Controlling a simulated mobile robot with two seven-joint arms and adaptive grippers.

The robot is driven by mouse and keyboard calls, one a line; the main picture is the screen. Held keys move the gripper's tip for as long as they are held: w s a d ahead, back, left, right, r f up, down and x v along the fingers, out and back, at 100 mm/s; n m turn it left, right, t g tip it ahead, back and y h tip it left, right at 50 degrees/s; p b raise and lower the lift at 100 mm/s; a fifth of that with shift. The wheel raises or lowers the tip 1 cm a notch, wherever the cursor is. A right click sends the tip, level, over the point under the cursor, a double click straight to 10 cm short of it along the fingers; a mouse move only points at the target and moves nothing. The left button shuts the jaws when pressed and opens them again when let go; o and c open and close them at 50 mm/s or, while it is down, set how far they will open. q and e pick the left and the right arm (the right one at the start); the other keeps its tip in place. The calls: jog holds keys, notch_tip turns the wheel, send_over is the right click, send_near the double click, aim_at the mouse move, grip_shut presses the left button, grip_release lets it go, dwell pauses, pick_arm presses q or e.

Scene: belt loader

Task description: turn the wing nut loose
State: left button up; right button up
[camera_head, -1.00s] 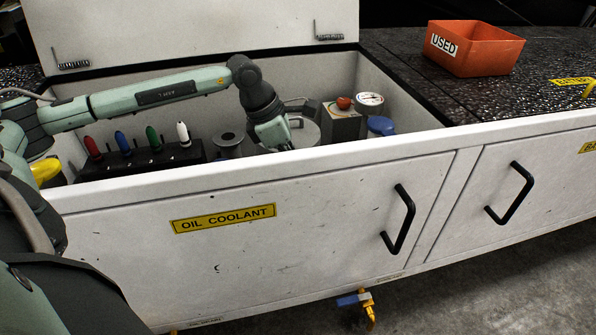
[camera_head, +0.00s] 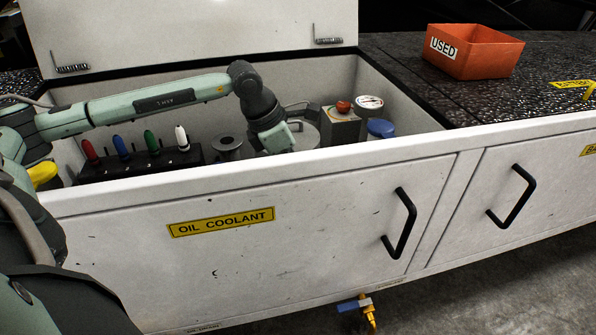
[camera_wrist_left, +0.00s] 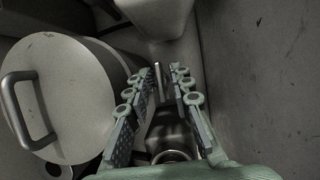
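My left gripper (camera_wrist_left: 168,88) shows in the left wrist view with its two fingers apart. A thin upright grey metal piece (camera_wrist_left: 160,80) shows between the fingertips; it may be part of the wing nut, but I cannot tell, nor whether a finger touches it. A dark part and a small round metal piece (camera_wrist_left: 170,156) lie lower between the fingers. In the head view my left wrist reaches down into the open compartment, and the front wall (camera_head: 300,163) hides the fingers. My right gripper is in neither view.
A round lidded can (camera_wrist_left: 75,95) with a bar handle stands close left of the fingers. A grey box with a red knob (camera_head: 343,107), a gauge (camera_head: 369,102) and a blue cap (camera_head: 381,127) stand to the right. An orange bin (camera_head: 473,52) sits on top.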

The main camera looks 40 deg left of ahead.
pick_arm(q)
jog(key=shift+o, duration=0.3)
jog(key=shift+s+d+f, duration=0.1)
jog(key=shift+d+f, duration=0.05)
jog(key=shift+f, duration=0.15)
jog(key=shift+a+r, duration=0.2)
jog(key=shift+r, duration=0.05)
jog(key=shift+a+r, duration=0.1)
jog(key=shift+r, duration=0.15)
jog(key=v, duration=1.1)
jog(key=shift+r, duration=0.15)
